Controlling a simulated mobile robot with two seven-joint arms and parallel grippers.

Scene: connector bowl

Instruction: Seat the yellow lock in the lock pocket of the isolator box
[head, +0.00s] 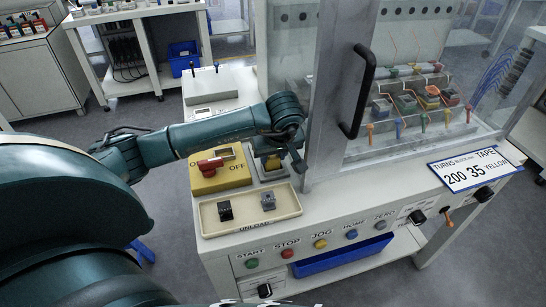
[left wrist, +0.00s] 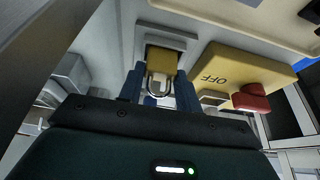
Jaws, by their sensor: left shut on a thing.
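The yellow lock (head: 272,164) is low at a square grey holder (head: 273,176) beside the isolator box. In the left wrist view the lock (left wrist: 161,62) shows its yellow body and metal shackle, with the grey holder (left wrist: 165,36) around its far end. I cannot tell how deep it sits. My left gripper (left wrist: 160,88) is shut on the lock, one blue finger on each side. The yellow isolator box (head: 229,181) stands just left of the holder, with a red handle (head: 210,166) and a metal-framed pocket (head: 226,152). My right gripper is out of view.
A cream unload tray (head: 240,214) with two small parts lies in front. The glass-doored cabinet (head: 331,100) with its black handle (head: 359,92) rises close to the right of my left gripper. Buttons line the bench front.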

